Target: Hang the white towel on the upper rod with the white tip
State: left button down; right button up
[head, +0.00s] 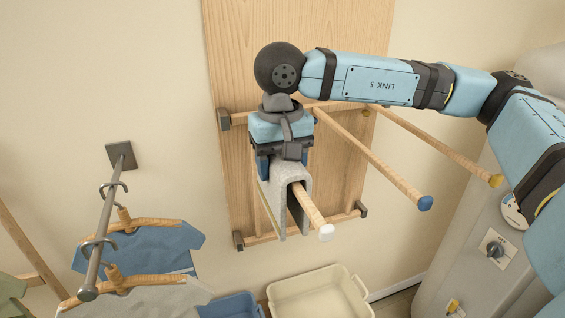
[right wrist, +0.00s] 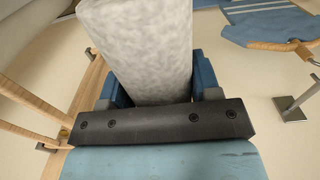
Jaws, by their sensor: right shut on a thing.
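The white towel (head: 272,197), pale grey-white here, hangs as an upside-down U over the rod with the white tip (head: 308,205), one side down each side of it. The rod's white end (head: 326,233) sticks out past the towel toward me. My right gripper (head: 283,163) points down above the rod and is shut on the towel's top fold. I cannot tell whether the fold touches the rod. In the right wrist view the towel (right wrist: 140,50) fills the space between the blue fingers. My left gripper is not in view.
A blue-tipped rod (head: 380,165) and a yellow-tipped rod (head: 440,148) jut out to the right. A metal rail (head: 105,220) with hung blue and grey garments is at left. A cream bin (head: 318,295) and a blue bin (head: 232,306) stand below. A grey machine (head: 470,260) is at right.

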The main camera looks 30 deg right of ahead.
jog(key=o, duration=1.1)
jog(key=shift+d, duration=0.1)
notch_tip(320, 180, up, 14)
jog(key=shift+f+b, duration=0.1)
jog(key=shift+b, duration=0.6)
